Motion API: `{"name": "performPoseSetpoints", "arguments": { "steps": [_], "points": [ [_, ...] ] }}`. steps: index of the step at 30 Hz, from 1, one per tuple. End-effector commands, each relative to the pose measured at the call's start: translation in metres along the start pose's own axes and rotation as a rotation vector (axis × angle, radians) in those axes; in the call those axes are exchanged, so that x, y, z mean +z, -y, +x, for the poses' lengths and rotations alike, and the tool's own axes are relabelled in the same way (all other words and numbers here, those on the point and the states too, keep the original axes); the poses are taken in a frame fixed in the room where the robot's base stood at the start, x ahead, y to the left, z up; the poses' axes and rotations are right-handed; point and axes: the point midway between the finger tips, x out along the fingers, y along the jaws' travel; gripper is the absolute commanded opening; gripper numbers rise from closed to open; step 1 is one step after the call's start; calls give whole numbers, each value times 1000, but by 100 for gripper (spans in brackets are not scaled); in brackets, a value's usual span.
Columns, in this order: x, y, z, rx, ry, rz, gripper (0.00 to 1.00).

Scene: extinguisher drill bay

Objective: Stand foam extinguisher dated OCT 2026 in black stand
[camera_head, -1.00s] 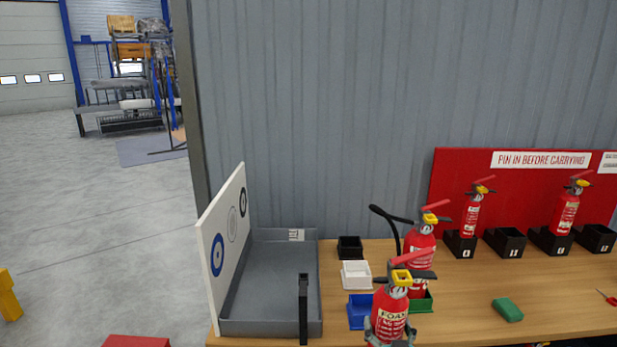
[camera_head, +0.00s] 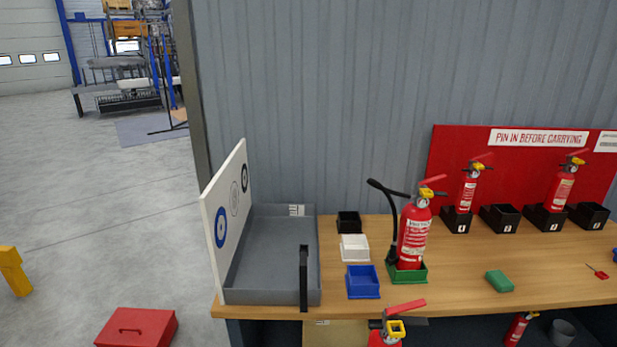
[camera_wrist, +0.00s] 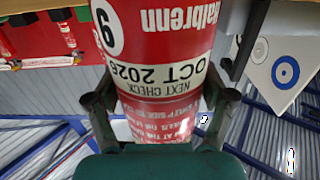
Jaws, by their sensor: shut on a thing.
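My gripper (camera_wrist: 162,98) is shut around the body of a red extinguisher (camera_wrist: 165,40), seen upside down in the wrist view. Its label reads NEXT CHECK OCT 2026. In the head view only the top of this held extinguisher (camera_head: 386,338) shows, with red lever and yellow part, at the bottom edge in front of the table; my gripper is out of that view. The small black stand (camera_head: 348,224) is empty at the back of the table, behind the white stand (camera_head: 354,248) and right of the grey tray.
A blue stand (camera_head: 362,283) is empty. A green stand (camera_head: 420,276) holds a red extinguisher (camera_head: 413,238) with black hose. The grey tray (camera_head: 270,296) has a white target board (camera_head: 226,212). Numbered black holders (camera_head: 499,218) line the right back. A green block (camera_head: 499,281) lies right.

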Motion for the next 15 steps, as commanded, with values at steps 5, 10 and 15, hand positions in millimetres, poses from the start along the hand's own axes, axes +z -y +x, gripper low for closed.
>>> {"name": "performPoseSetpoints", "arguments": {
  "steps": [5, 10, 15],
  "points": [
    [59, 0, -37, 0, -5, 0, 12],
    [101, 0, -71, 0, -8, 0, 12],
    [126, 0, -95, 0, -11, 0, 12]
  ]
}}
